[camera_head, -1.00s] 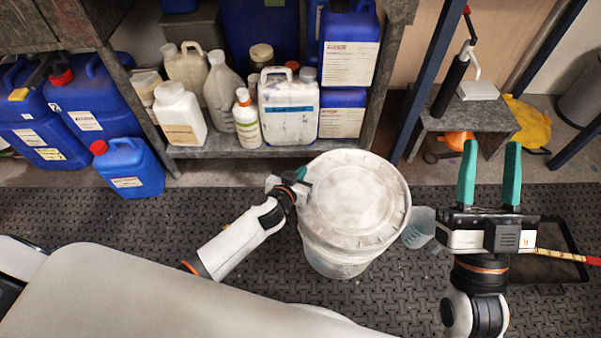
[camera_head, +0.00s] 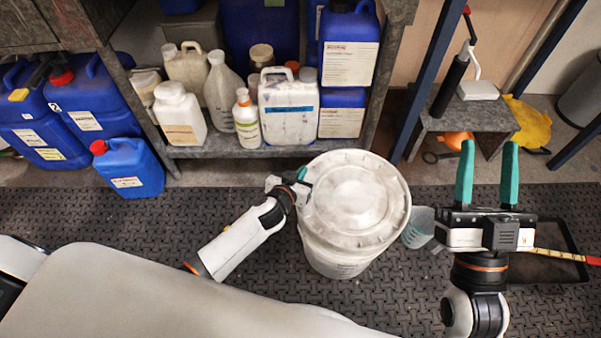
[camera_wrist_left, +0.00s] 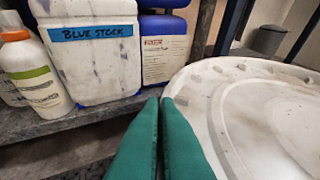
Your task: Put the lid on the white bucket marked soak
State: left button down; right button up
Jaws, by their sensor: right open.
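The white lid (camera_head: 354,200) lies over the top of the white bucket (camera_head: 335,262) on the black mat, looking about level. Whether its rim is pressed down all round I cannot tell. The marking on the bucket is too small to read. My left gripper (camera_head: 303,181) is at the lid's left edge. In the left wrist view its green fingers (camera_wrist_left: 166,102) are together, tips right beside the rim of the lid (camera_wrist_left: 235,110); no part of the lid shows between them. My right gripper (camera_head: 487,172) is open and empty, right of the bucket.
A shelf (camera_head: 230,151) with several bottles and canisters stands behind the bucket. A blue canister (camera_head: 128,168) stands at left. A clear measuring jug (camera_head: 418,227) is close to the bucket's right side. A black tray (camera_head: 570,240) lies behind my right gripper.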

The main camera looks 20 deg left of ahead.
jog(key=shift+f, duration=0.1)
dwell(0.3)
jog(key=shift+w+f, duration=0.1)
jog(key=shift+f, duration=0.1)
pick_arm(q)
jog(key=shift+r, duration=0.1)
pick_arm(e)
jog(key=shift+w+r, duration=0.1)
dwell(0.4)
jog(key=shift+w+g, duration=0.1)
jog(key=shift+g, duration=0.2)
pick_arm(q)
jog(key=shift+f, duration=0.45)
pick_arm(e)
jog(key=shift+s+d+r+t+y, duration=0.1)
jog(key=shift+s+r+t+y, duration=0.3)
jog(key=shift+s+r+t, duration=0.55)
pick_arm(q)
jog(key=shift+f+b, duration=0.1)
jog(key=shift+b, duration=0.2)
pick_arm(e)
jog(key=shift+s, duration=0.2)
